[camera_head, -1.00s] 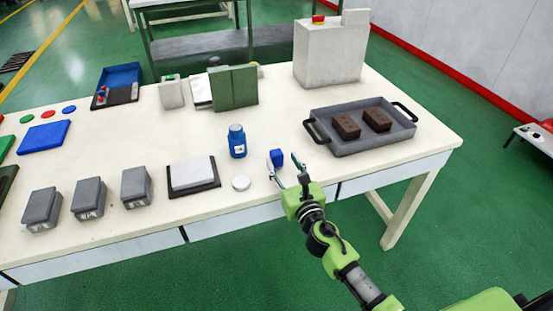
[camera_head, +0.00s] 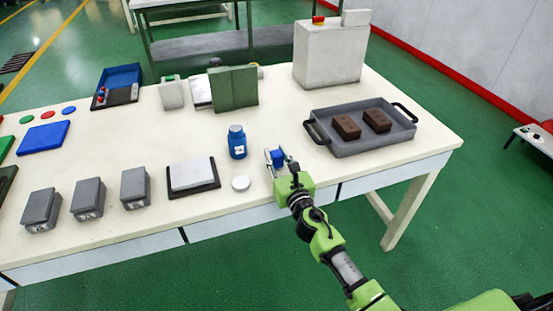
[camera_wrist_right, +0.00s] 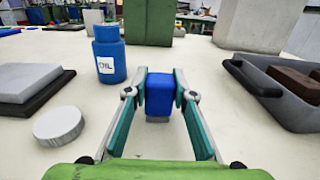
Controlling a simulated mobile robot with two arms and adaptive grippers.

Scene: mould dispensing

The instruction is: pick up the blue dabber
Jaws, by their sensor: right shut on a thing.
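The blue dabber (camera_head: 278,156) is a small blue block on the table, near its front edge. In the right wrist view the dabber (camera_wrist_right: 160,95) stands upright between my fingers, with a greyish part under it. My right gripper (camera_head: 277,157) is shut on the dabber, one finger on each side; it also shows in the right wrist view (camera_wrist_right: 160,92). The dabber appears to be still at table level. My left gripper is not in view.
A blue bottle (camera_head: 237,142) and a white round lid (camera_head: 241,183) stand just left of the gripper. A grey tray (camera_head: 355,149) with two brown blocks is to the right. Several grey moulds stand further left. The table between bottle and tray is mostly clear.

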